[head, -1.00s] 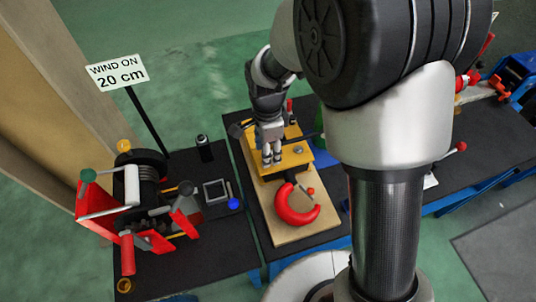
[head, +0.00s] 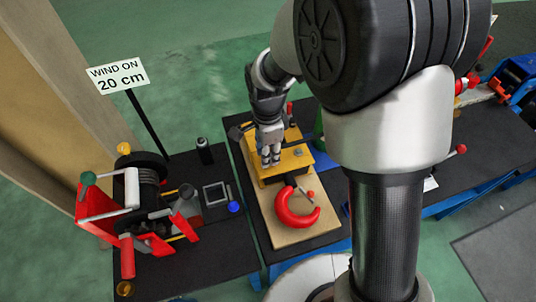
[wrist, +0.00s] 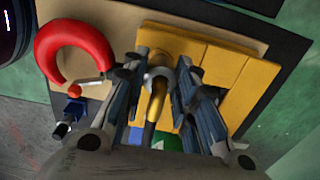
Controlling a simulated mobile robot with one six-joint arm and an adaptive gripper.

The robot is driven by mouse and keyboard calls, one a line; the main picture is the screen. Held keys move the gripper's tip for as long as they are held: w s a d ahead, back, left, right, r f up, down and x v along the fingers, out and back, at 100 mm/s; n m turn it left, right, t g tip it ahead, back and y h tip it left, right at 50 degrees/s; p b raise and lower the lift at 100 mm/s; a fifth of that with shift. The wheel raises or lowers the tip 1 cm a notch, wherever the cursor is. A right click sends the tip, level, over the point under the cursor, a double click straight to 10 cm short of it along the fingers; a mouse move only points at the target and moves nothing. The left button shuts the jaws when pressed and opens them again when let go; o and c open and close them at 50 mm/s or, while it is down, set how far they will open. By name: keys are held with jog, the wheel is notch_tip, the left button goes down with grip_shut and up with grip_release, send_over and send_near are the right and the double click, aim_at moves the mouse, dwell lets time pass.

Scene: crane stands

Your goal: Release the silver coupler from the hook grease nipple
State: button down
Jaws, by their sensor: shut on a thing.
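The red hook (head: 283,205) lies on a wooden board (head: 290,235), below a yellow block (head: 298,158) in the head view. My gripper (head: 270,160) points down over the yellow block's near left part. In the wrist view my gripper (wrist: 160,75) has its two fingers on either side of the silver coupler (wrist: 161,73), shut on it. A brass-coloured curved piece (wrist: 152,108) runs from the coupler towards my wrist. The red hook (wrist: 50,48) is at upper left there, apart from the fingers. The grease nipple is hidden, so I cannot tell whether the coupler is still on it.
A lever with a red knob (head: 311,190) stands beside the hook. A red winch with a drum (head: 150,190) stands on the black table at left, below a "WIND ON 20 cm" sign (head: 118,76). A dark bottle (head: 204,151) stands between winch and board. More equipment sits at far right.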

jog(key=shift+r, duration=0.15)
jog(key=shift+r+p, duration=1.7)
jog(key=shift+r, duration=0.2)
